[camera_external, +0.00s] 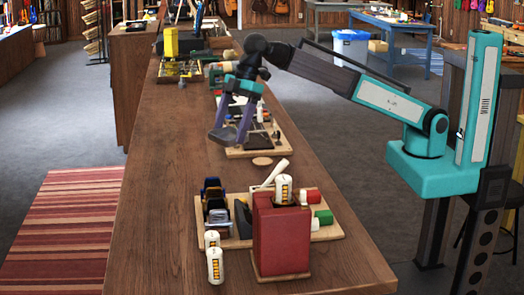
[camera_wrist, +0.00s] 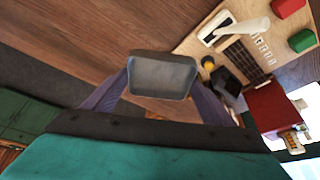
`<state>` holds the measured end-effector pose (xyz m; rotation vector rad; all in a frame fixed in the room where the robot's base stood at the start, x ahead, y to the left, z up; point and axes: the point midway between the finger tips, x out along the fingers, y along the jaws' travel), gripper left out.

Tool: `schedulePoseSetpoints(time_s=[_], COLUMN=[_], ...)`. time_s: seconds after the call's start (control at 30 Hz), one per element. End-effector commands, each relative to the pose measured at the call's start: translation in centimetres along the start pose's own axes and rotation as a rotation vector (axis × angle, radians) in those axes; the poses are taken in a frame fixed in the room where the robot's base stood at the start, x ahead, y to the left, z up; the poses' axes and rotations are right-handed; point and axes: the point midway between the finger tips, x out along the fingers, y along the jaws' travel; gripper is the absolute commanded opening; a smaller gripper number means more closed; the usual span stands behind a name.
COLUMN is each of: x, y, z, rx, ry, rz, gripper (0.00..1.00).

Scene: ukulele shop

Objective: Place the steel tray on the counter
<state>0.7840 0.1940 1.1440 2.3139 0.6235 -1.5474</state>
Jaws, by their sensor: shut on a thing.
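The steel tray (camera_external: 221,135) is a small grey dish with rounded corners. In the wrist view the tray (camera_wrist: 163,74) sits between my two purple-grey fingers. My gripper (camera_external: 232,129) is shut on it and points down. In the external view it is over the long brown wooden counter (camera_external: 165,215), around the middle of its length. The tray appears raised above the counter top; the exact gap is hard to tell.
A wooden board (camera_external: 334,232) with a red box (camera_external: 280,235) and small tools lies at the near end. Two white cylinders (camera_external: 215,266) stand beside it. Another board (camera_external: 276,148) with parts lies just right of my gripper. The counter's left side is bare.

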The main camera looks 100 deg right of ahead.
Motion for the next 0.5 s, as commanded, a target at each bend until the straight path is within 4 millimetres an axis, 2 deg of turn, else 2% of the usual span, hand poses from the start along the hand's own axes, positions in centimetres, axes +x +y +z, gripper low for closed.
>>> schedulePoseSetpoints(time_s=[0.03, 0.1, 0.5], x=[0.1, 0.0, -0.5], y=[-1.9, -4.1, -16.2], z=[0.1, 0.1, 1.5], rx=[-0.024, -0.052, -0.213], ry=[0.001, 0.001, 0.001], rz=[-0.01, -0.021, -0.087], gripper=[0.55, 0.55, 0.55])
